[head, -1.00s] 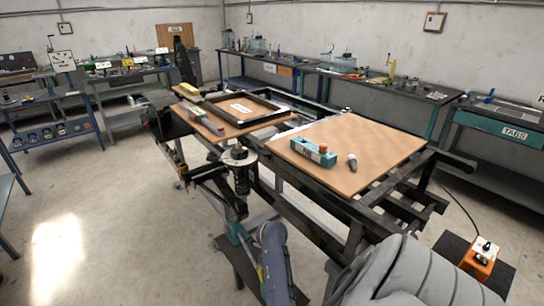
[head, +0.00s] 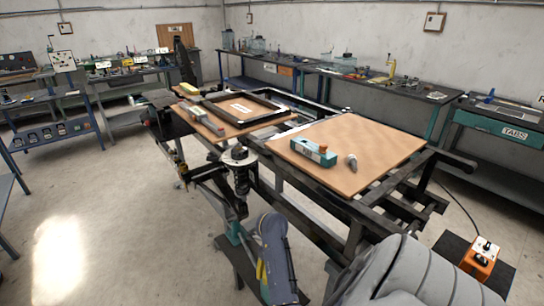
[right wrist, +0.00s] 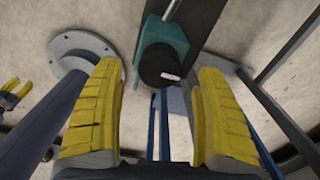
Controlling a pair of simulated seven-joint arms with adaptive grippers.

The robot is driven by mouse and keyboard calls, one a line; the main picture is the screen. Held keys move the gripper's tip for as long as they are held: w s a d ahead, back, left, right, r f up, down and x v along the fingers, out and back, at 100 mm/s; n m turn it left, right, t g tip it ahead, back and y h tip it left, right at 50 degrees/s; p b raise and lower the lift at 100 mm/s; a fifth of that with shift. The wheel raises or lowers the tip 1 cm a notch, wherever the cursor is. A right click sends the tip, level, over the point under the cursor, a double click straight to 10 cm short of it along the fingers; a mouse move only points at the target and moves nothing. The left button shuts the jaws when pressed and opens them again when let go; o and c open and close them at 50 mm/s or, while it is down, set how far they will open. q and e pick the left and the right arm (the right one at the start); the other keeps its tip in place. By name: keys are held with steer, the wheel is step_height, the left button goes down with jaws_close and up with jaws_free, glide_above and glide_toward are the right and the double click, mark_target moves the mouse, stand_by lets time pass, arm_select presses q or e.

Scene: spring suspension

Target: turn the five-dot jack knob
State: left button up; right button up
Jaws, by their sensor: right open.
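In the right wrist view, a round black knob (right wrist: 160,66) with a short white mark sits on the end of a teal jack body (right wrist: 165,30). I cannot make out any dots. My right gripper (right wrist: 158,72) is open, with one yellow finger on each side of the knob and a gap to both. In the head view my right gripper (head: 262,262) is low in the middle, beside the teal jack part (head: 234,232) under the spring strut (head: 240,172). The knob cannot be made out there. My left gripper is not in view.
A dark steel frame carries two wooden boards; the right board (head: 375,150) bears a teal block (head: 315,152) and a small grey piece. An orange box (head: 480,260) stands at the right. In the wrist view, a grey round flange (right wrist: 82,50) lies left of the knob.

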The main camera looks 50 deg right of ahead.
step_height(320, 180, up, 5)
steer(key=shift+r, duration=0.15)
steer(key=shift+w+d+r, duration=0.1)
steer(key=shift+w+r, duration=0.25)
steer(key=shift+r, duration=0.15)
steer(key=shift+d+r, duration=0.1)
steer(key=shift+r, duration=0.3)
steer(key=shift+s+r, duration=0.25)
steer(key=shift+r, duration=0.15)
steer(key=shift+s+a, duration=0.1)
steer(key=shift+a, duration=0.1)
